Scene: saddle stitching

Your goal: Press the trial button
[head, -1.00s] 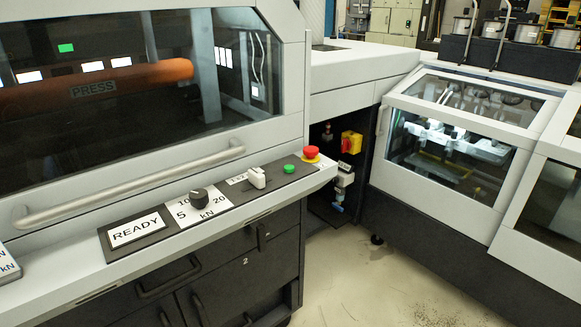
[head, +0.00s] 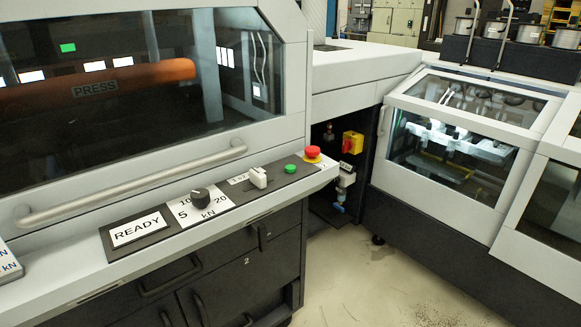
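The control panel (head: 150,252) runs along the front ledge of the press machine. A green button (head: 291,169) sits near its right end, beside a red mushroom button (head: 312,152) on a yellow base. I cannot read a label naming the trial button. A white switch (head: 258,177) stands left of the green button. A black knob (head: 200,196) sits on a kN dial plate marked 5, 10 and 20. A sign reading READY (head: 138,229) is at the panel's left. Neither of my grippers is in view.
A long grab handle (head: 135,186) crosses the press front below its dark window (head: 120,90). A second machine with a glazed cover (head: 455,145) stands at right. A yellow and red switch (head: 352,143) is in the recess between them. Open floor (head: 385,285) lies in front.

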